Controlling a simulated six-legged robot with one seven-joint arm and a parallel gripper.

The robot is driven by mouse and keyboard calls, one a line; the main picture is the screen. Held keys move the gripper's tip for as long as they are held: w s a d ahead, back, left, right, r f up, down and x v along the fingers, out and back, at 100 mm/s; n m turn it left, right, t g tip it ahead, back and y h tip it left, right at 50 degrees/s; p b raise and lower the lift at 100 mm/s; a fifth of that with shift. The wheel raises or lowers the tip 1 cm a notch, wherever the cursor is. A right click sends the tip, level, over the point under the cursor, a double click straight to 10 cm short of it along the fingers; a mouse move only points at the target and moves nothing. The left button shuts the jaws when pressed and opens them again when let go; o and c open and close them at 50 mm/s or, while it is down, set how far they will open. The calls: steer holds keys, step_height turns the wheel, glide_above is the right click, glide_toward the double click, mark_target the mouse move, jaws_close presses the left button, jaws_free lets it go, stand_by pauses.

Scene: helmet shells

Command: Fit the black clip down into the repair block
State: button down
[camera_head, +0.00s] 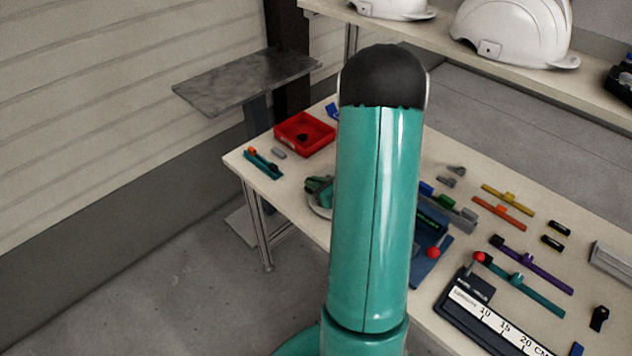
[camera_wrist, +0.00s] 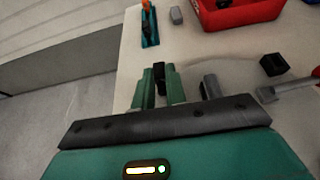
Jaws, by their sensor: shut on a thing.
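My gripper (camera_wrist: 159,79) shows in the wrist view with its two green fingers shut on a small black piece, which looks like the black clip (camera_wrist: 158,69). The clip stands up between the fingertips, above the pale table; its lower part is hidden. A small dark block (camera_wrist: 273,64) lies to the right of my gripper, apart from it; I cannot tell whether it is the repair block. In the head view my gripper (camera_head: 320,189) shows only partly, left of my arm, which hides the table behind it. The clip cannot be made out there.
A red tray (camera_head: 304,134) with a dark piece inside stands at the back left, near a teal strip (camera_head: 263,164). Several coloured strips and a ruler fixture (camera_head: 490,318) lie to the right. White helmet shells (camera_head: 513,32) sit on a shelf (camera_head: 500,72) behind.

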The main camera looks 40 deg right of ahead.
steer(key=c, duration=1.3)
jaws_free()
steer(key=shift+f, duration=0.15)
steer(key=shift+c, duration=0.2)
steer(key=v, duration=1.4)
steer(key=shift+w, duration=0.1)
